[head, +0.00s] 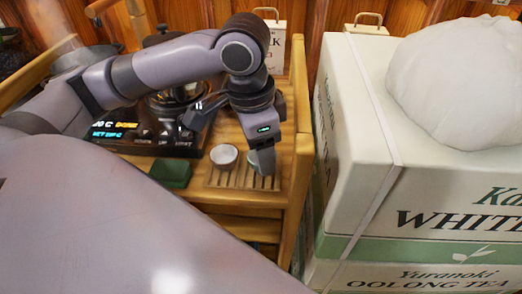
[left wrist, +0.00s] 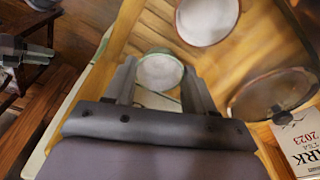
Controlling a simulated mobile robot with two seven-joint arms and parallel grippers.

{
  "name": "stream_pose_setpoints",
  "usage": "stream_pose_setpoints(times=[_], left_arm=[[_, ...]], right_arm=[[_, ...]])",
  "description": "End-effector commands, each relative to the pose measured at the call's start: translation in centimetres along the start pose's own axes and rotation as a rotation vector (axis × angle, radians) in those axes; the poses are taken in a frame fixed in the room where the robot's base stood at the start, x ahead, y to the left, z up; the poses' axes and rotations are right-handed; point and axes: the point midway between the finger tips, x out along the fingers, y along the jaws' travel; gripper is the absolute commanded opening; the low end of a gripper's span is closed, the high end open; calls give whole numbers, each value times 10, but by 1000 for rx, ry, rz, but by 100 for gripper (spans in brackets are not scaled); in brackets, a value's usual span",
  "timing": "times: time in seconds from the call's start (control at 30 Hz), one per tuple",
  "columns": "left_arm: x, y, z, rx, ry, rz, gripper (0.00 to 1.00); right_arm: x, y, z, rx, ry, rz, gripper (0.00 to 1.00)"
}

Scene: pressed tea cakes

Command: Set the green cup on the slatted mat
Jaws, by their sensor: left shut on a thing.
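My left gripper (head: 262,168) points down over the right part of the slatted mat (head: 222,181). It is shut on the green cup (head: 251,158), which is mostly hidden behind the fingers in the head view. In the left wrist view the green cup (left wrist: 160,72) shows between the two fingers, with a pale inside and a green rim. I cannot tell whether the cup touches the mat. My right gripper is not in view.
A dark green block (head: 171,173) and a heater with a lit display (head: 135,135) are further left. A wooden edge (head: 302,150) and large tea boxes (head: 400,160) bound the right side.

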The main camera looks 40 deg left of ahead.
Motion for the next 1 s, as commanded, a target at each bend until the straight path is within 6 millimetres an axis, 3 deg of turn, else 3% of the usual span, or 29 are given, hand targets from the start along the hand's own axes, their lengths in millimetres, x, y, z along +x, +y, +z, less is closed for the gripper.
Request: stream_pose_setpoints(times=[0.37, 0.4, 0.43, 0.47, 0.83, 1.0], left_arm=[[3, 0, 0, 1, 1, 0, 25], [3, 0, 0, 1, 3, -1, 68], [3, 0, 0, 1, 3, -1, 77], [3, 0, 0, 1, 3, -1, 80], [0, 0, 0, 1, 3, -1, 80], [-32, 0, -2, 1, 6, -2, 80]], right_arm=[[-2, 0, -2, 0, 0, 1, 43], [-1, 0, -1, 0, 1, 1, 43], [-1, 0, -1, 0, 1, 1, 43], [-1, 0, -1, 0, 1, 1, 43], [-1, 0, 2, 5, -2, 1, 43], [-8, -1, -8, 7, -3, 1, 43]])
